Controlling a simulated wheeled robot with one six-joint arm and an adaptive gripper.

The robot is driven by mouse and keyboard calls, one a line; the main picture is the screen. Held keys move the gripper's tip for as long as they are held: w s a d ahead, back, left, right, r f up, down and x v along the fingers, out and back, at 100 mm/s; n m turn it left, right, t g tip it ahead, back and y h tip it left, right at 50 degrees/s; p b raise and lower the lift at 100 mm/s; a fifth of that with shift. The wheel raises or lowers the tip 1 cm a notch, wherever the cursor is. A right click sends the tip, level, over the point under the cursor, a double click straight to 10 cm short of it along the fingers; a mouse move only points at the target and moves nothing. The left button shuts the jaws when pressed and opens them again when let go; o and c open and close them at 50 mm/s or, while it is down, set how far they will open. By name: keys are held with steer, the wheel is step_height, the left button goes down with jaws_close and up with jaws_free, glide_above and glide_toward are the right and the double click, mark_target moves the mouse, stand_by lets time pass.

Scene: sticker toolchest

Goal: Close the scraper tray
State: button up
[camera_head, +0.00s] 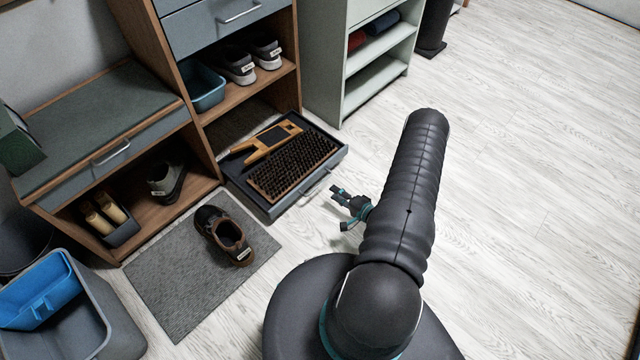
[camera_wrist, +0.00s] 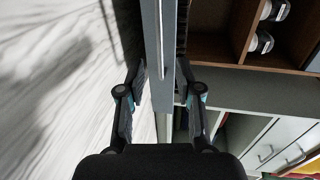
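The scraper tray (camera_head: 268,213) is a dark grey pull-out tray at the bottom of the wooden shoe cabinet. It is pulled out above the floor and holds a bristled brush mat and a wooden-framed scraper. Its front has a pale bar handle (camera_head: 318,184). My gripper (camera_head: 338,193) is just right of the tray front, seemingly apart from the handle. In the wrist view the tray front (camera_wrist: 152,40) runs as a grey strip between the lines of my open fingers (camera_wrist: 162,75). Nothing is held. Whether a finger touches the tray cannot be told.
A brown shoe lies on the grey floor mat (camera_head: 180,290) left of the tray. A pale green shelf unit (camera_head: 330,60) stands behind it. A blue bin and grey crate are at the lower left. The pale wood floor (camera_head: 530,180) on the right is clear.

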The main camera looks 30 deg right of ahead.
mark_target(320, 184)
steer(key=x, duration=0.8)
steer(key=shift+w+a, duration=0.1)
steer(key=shift+w, duration=0.15)
jaws_close()
